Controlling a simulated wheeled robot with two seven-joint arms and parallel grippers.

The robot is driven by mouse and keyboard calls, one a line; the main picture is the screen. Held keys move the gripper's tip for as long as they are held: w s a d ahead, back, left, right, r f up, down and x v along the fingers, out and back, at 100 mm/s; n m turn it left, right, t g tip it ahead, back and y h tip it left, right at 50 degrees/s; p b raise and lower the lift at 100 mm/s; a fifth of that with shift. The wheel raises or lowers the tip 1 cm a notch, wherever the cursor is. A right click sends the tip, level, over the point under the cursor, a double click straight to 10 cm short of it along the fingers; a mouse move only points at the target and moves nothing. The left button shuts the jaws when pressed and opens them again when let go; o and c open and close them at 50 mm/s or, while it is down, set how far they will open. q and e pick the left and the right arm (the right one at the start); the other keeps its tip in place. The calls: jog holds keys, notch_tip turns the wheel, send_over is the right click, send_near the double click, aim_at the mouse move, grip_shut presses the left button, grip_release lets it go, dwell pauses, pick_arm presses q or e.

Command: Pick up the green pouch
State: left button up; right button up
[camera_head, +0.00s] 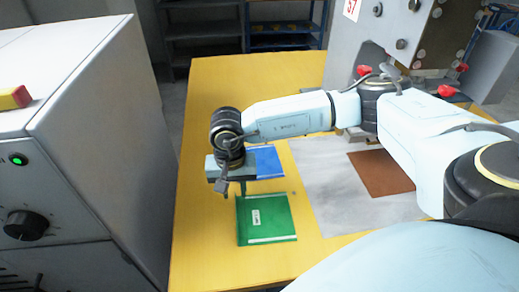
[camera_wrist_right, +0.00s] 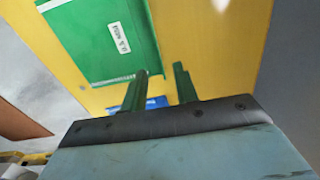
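The green pouch (camera_head: 272,226) lies flat on the yellow table, with a white label on it. It also shows at the upper left of the right wrist view (camera_wrist_right: 92,45). My right gripper (camera_head: 234,188) is above the table, at the pouch's far left corner in the head view. In the right wrist view its two dark green fingers (camera_wrist_right: 160,69) stand apart with nothing held between them, and the pouch is beside them. The height of the fingertips above the table is hard to tell. My left gripper is in neither view.
A blue pouch (camera_head: 268,162) lies behind the green one, partly hidden by my right wrist. A grey sheet (camera_head: 325,195) and a brown sheet (camera_head: 372,172) lie to the right. A grey machine cabinet (camera_head: 85,130) stands left of the yellow table (camera_head: 215,265). The table's front left is clear.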

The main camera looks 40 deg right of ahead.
aim_at(235, 202)
notch_tip(235, 202, down, 4)
jog(key=shift+w+f+b, duration=0.15)
jog(key=shift+f+b, duration=0.1)
jog(key=shift+b, duration=0.1)
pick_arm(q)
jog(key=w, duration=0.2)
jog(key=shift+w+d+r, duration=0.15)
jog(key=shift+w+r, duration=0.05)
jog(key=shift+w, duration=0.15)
pick_arm(e)
jog(key=shift+c, duration=0.4)
grip_shut()
